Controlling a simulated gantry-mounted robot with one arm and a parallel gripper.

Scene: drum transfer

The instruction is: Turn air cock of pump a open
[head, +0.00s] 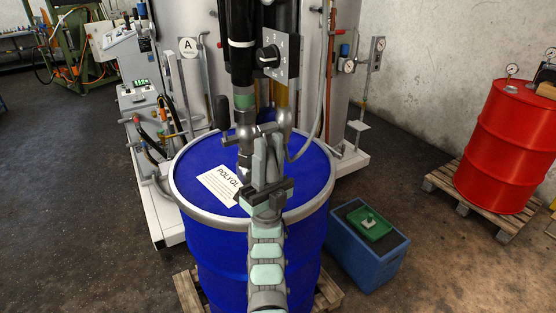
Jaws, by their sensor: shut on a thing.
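Pump A (243,65) is a dark upright column over the blue drum, in the middle of the head view. A grey metal crossbar fitting (240,135) sits low on it, with a black upright handle (222,110) at its left end. I cannot tell for sure which part is the air cock. My gripper (262,150) reaches in over the drum from the front. It is shut on a part at the grey fitting. The fingers and the pump hide most of the held part and its angle.
The blue drum (222,245) labelled POLYOL stands on a pallet (328,292). A dial plate (277,55) is above my gripper. A blue box (365,262) stands right of the drum, a red drum (507,140) farther right.

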